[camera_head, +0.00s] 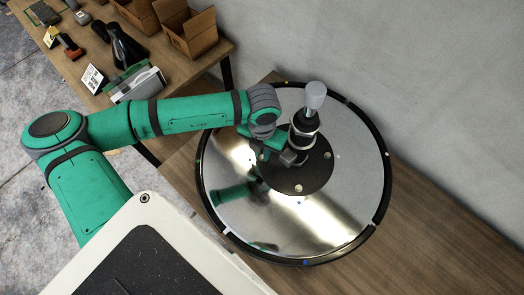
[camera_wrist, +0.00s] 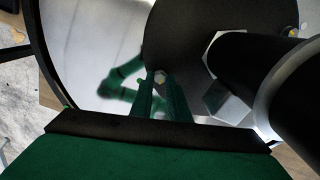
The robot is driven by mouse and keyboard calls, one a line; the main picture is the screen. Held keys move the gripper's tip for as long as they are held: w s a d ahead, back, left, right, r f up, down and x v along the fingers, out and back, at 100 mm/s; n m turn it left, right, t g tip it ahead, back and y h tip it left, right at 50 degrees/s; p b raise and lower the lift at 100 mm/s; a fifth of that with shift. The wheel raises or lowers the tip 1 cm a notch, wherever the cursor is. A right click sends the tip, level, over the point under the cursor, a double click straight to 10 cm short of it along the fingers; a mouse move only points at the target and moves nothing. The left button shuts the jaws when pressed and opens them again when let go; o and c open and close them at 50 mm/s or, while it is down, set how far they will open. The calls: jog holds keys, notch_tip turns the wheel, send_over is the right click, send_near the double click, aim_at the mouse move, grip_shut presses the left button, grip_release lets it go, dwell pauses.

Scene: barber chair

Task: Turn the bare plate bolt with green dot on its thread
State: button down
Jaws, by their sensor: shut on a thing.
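A round dark plate (camera_head: 312,180) sits at the middle of a shiny metal disc (camera_head: 330,225). One bare bolt (camera_head: 298,188) shows near the plate's front edge and another (camera_head: 327,155) at its right. My gripper (camera_head: 267,154) reaches in from the left, low at the plate's left side, beside the central column. In the wrist view my gripper's green fingers (camera_wrist: 160,82) are shut on a small plate bolt (camera_wrist: 160,76), which shows between their tips. Its thread is hidden, and I cannot make out a green dot on it.
The disc has a raised black rim (camera_head: 386,185). A bench (camera_head: 205,65) with boxes and tools stands behind at left.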

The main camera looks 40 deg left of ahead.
aim_at(262, 157)
jog(key=shift+a+m, duration=0.1)
jog(key=shift+m, duration=3.3)
jog(key=c, duration=1.7)
grip_release()
notch_tip(262, 157, up, 11)
jog(key=shift+f, duration=0.1)
